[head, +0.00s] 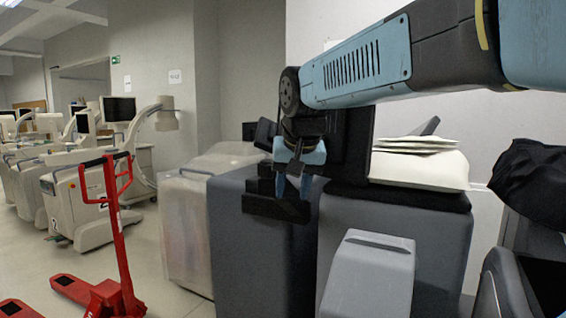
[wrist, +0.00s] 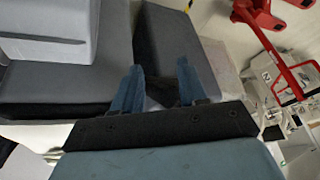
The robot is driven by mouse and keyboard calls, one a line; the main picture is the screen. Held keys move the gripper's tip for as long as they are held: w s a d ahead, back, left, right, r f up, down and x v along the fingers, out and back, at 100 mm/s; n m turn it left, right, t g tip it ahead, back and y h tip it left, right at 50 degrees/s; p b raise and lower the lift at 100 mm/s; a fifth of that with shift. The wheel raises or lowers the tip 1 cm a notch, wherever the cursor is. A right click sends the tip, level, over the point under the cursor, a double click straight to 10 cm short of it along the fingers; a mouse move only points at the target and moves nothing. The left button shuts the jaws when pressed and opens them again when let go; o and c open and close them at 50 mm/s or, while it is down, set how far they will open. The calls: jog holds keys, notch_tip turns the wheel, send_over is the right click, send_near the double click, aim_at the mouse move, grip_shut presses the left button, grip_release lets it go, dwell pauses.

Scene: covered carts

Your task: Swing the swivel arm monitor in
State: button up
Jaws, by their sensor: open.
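I cannot make out a swivel arm monitor for certain. Dark, black parts (head: 350,150) stand behind my gripper on top of the near grey covered cart (head: 262,255); whether they are a monitor or part of my wrist, I cannot tell. My gripper (head: 293,186) hangs pointing down in front of the cart's upper edge. Its two blue fingers are apart with nothing between them. In the wrist view my gripper (wrist: 158,82) is open above a gap between grey cart surfaces (wrist: 70,88). I cannot tell whether the fingers touch anything.
A red pallet jack (head: 118,235) stands at left on open floor. Several medical carts with screens (head: 118,108) stand behind it. A pale covered cart (head: 186,230) is beside the grey one. White pillows (head: 420,168) lie on top at right, near a black draped thing (head: 540,180).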

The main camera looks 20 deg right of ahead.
jog(key=w+d+r+m+h, duration=0.1)
jog(key=w+d+r+m, duration=0.25)
jog(key=w, duration=0.35)
jog(key=w+d+r+m+g, duration=0.1)
jog(key=w+d+r+m, duration=0.25)
jog(key=w+d, duration=0.2)
jog(key=w+d+r+m+h, duration=0.1)
jog(key=w+d+r+m, duration=0.15)
jog(key=w+r, duration=0.35)
jog(key=x, duration=1.4)
jog(key=shift+w+d+f, duration=0.1)
jog(key=shift+d+f, duration=0.1)
jog(key=shift+d, duration=0.2)
grip_shut()
